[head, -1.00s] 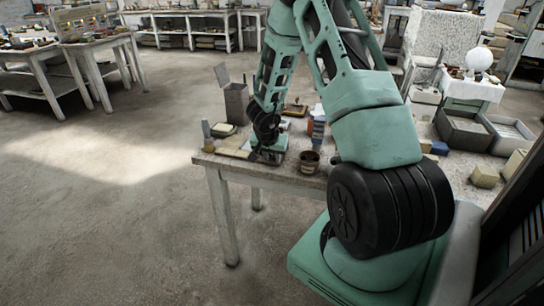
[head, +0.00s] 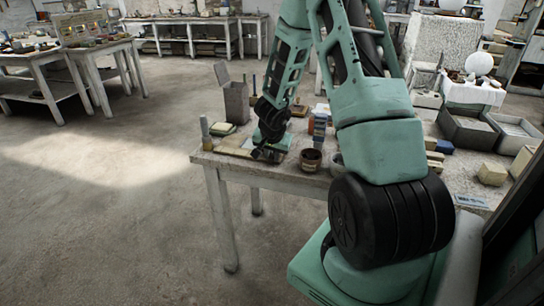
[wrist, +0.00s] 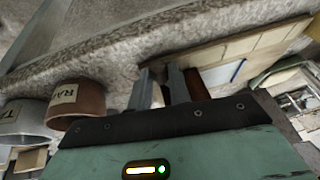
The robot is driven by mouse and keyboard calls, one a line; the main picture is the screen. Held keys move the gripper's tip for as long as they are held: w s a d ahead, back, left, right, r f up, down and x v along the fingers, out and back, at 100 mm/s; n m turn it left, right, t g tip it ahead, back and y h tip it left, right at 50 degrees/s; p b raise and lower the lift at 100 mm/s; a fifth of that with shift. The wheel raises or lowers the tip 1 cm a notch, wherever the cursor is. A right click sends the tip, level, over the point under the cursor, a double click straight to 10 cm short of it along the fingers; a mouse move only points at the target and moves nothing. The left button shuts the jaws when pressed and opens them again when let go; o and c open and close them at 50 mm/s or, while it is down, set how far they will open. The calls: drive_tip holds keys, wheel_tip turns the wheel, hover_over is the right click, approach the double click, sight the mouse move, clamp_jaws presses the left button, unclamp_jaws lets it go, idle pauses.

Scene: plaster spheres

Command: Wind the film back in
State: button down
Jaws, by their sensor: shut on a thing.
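My gripper (head: 264,153) is low over the left part of the worktable, next to a flat board (head: 233,146). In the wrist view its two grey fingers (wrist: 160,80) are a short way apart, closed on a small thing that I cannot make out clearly. A reddish-brown piece (wrist: 196,82) shows just right of the right finger; whether it touches is unclear. A pale patch with a blue edge (wrist: 238,70) lies farther right. I cannot identify the film for certain in either view.
A brown labelled pot (wrist: 78,106) and a grey labelled pot (wrist: 25,122) stand left of the gripper in the wrist view. A grey open bin (head: 236,103) and a bottle (head: 206,132) stand near the table's left side. Floor left of the table is clear.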

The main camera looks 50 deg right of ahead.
drive_tip(key=c, duration=1.3)
unclamp_jaws()
drive_tip(key=p+v, duration=0.9)
drive_tip(key=v, duration=0.8)
drive_tip(key=shift+r+p, duration=0.25)
drive_tip(key=shift+p, duration=0.05)
